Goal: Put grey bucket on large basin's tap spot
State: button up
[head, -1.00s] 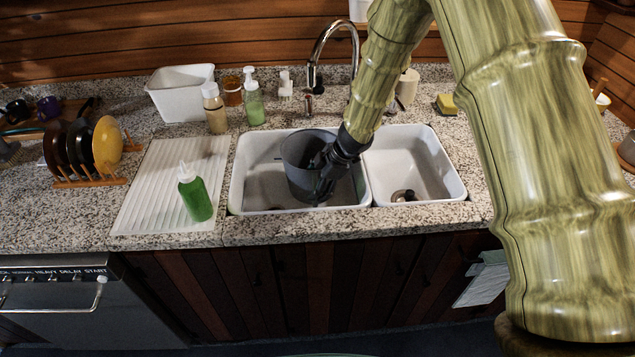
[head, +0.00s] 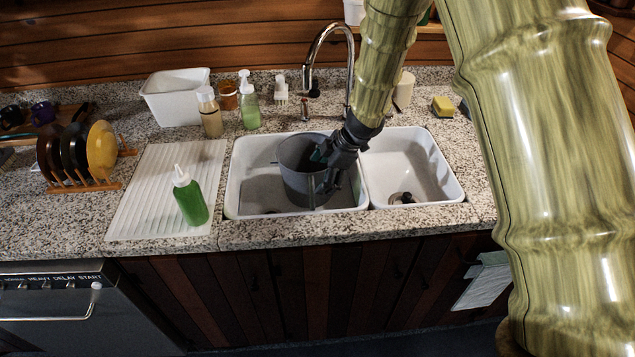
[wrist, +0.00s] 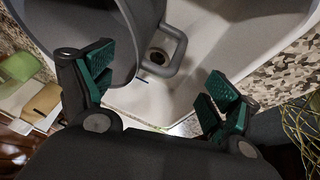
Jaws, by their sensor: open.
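The grey bucket (head: 301,178) stands upright inside the large left basin (head: 240,190), toward its right side. In the wrist view the bucket's wall (wrist: 100,25) fills the upper left, and its handle (wrist: 172,50) juts out to the right. My gripper (head: 326,170) is at the bucket's right side in the head view. In the wrist view my gripper (wrist: 158,90) is open, its green-padded fingers spread, one close to the bucket wall and the other apart from the handle. The chrome tap (head: 330,50) rises behind the basins.
The smaller basin (head: 425,160) lies right of the large one. A drainboard (head: 160,200) with a green bottle (head: 189,198) is on the left. Several bottles and a white tub (head: 176,97) stand behind. A yellow sponge (head: 443,106) lies at the back right.

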jog(key=shift+b+v, duration=0.35)
jog(key=shift+v, duration=2.65)
